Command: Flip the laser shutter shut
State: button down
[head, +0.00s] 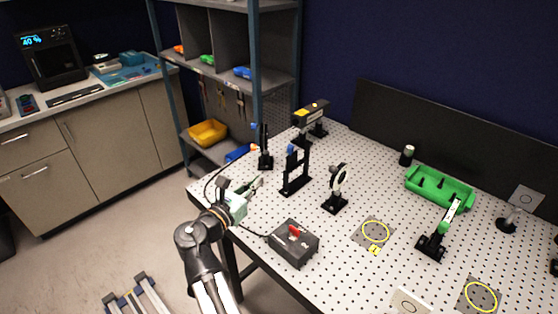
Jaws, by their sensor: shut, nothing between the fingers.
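A black laser housing with yellow labels (310,113) is raised on a post at the back of the perforated table. In front of it stands a black upright frame with a blue part near its top (294,172). It looks like the shutter, but its flap is too small to tell whether it is up or down. My gripper (259,181) is shut and empty. It is left of the frame, near the table's left edge, and appears apart from it.
A round optic on a mount (338,188) is right of the frame. A grey box with a red switch (294,244) sits in front. A green tray (440,187) lies farther right.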

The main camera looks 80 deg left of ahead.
aim_at(293, 150)
jog(key=p+x, duration=0.4)
jog(key=x, duration=0.9)
jog(key=shift+w+a+r, duration=0.1)
jog(key=shift+w+a, duration=0.2)
jog(key=shift+w, duration=0.05)
jog(key=x, duration=0.5)
jog(key=shift+w+d, duration=0.35)
jog(key=shift+s+d, duration=0.35)
jog(key=shift+d, duration=0.05)
jog(key=b+v, duration=0.3)
jog(key=v, duration=1)
jog(key=shift+s, duration=0.1)
